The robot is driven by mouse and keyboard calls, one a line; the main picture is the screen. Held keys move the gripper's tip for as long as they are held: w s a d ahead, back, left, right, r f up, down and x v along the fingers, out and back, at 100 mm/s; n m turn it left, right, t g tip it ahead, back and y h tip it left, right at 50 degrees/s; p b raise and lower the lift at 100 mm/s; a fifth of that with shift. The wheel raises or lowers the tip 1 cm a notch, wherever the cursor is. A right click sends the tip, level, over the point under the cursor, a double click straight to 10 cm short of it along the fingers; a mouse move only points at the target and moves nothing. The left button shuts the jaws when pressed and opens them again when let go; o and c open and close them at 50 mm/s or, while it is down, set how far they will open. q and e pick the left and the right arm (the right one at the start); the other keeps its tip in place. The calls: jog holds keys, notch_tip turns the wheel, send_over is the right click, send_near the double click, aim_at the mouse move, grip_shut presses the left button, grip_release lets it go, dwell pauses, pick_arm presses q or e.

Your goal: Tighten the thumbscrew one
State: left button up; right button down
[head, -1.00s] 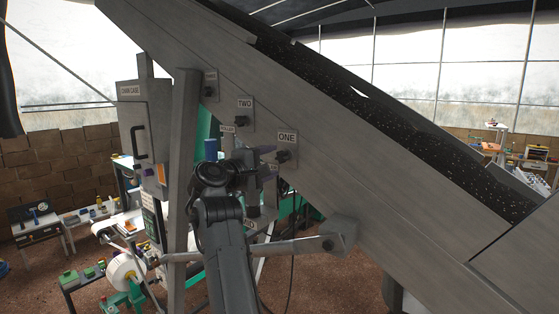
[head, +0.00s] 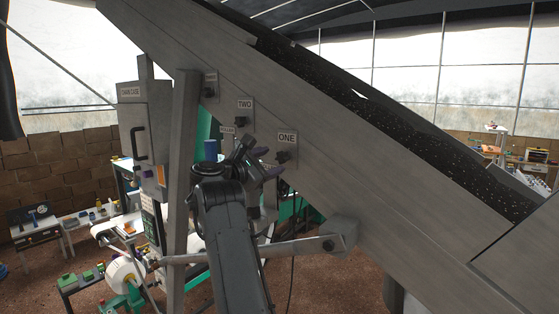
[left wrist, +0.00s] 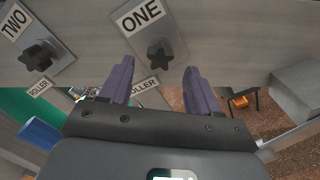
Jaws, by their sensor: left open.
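Thumbscrew one (head: 283,157) is a dark star-shaped knob on a grey plate labelled ONE, on the side of the sloping conveyor. It also shows in the left wrist view (left wrist: 160,55), just beyond the fingertips. My left gripper (head: 262,162) is open and empty, with purple fingers. In the left wrist view its fingertips (left wrist: 160,67) stand apart to the left and right of the knob, slightly short of it. Whether they touch it cannot be told, but a gap shows on both sides. My right gripper is not in view.
A similar thumbscrew labelled TWO (head: 243,121) sits up the slope to the left. A grey chain case (head: 143,115) stands at left. A strut (head: 300,246) crosses below the conveyor. A blue cylinder (left wrist: 42,134) is near the gripper's left side.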

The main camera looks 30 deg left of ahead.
aim_at(279, 158)
pick_arm(q)
jog(key=shift+w, duration=0.15)
jog(key=shift+w+d, duration=0.1)
jog(key=shift+w, duration=1.75)
jog(key=shift+c, duration=0.4)
jog(key=c, duration=0.9)
